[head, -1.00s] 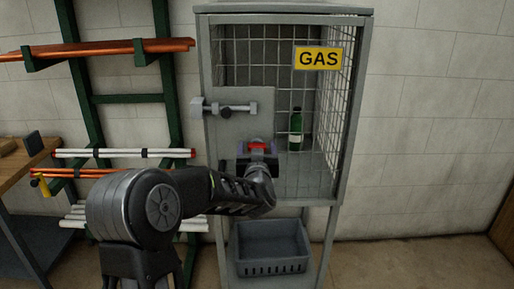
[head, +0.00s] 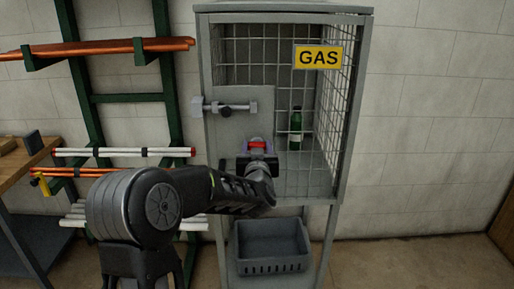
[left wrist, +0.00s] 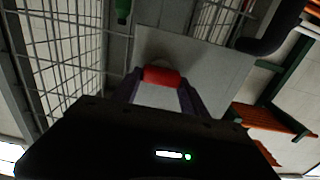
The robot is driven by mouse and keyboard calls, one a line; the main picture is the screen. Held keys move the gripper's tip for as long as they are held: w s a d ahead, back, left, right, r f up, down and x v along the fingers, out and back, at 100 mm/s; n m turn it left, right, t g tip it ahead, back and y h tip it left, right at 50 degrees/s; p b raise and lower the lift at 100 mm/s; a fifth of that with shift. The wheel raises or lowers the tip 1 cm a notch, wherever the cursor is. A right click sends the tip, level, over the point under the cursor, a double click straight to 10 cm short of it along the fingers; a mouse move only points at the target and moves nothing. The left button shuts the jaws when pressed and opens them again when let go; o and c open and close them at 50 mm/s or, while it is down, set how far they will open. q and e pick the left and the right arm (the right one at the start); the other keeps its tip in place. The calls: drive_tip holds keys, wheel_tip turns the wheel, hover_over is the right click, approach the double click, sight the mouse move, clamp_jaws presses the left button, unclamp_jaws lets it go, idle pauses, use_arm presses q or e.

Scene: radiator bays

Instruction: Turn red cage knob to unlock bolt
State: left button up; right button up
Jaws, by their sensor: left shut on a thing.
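The gas cage (head: 342,120) is a grey frame with wire mesh and a yellow GAS sign (head: 318,58). The red knob (head: 257,143) is on the grey plate (head: 240,103) at the cage's front left. My left gripper (head: 257,148) is shut on the red knob, with its fingers at either side. The left wrist view shows the red knob (left wrist: 162,76) between the two fingertips. The bolt (head: 229,109) lies horizontally on the plate above the gripper, with a dark knob on it. My gripper hides part of the plate. My right gripper is not in view.
A green bottle (head: 296,128) stands inside the cage behind the mesh. A grey crate (head: 270,248) sits below the cage. A green rack with copper pipes (head: 110,47) and white pipes stands at left, beside a wooden bench (head: 22,160). The wall at right is clear.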

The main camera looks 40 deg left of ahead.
use_arm(q)
drive_tip(key=shift+s+a+f+n+b, duration=0.1)
drive_tip(key=shift+f+n+b, duration=0.05)
drive_tip(key=shift+n+b, duration=2.8)
drive_tip(key=shift+s+a+f+n+b, duration=0.1)
drive_tip(key=shift+n+b, duration=2.75)
drive_tip(key=shift+n, duration=0.2)
drive_tip(key=shift+a+f+n+b, duration=0.1)
drive_tip(key=shift+f+n+b, duration=0.05)
drive_tip(key=shift+n+b, duration=2.8)
drive_tip(key=o, duration=1.4)
drive_tip(key=shift+s, duration=0.1)
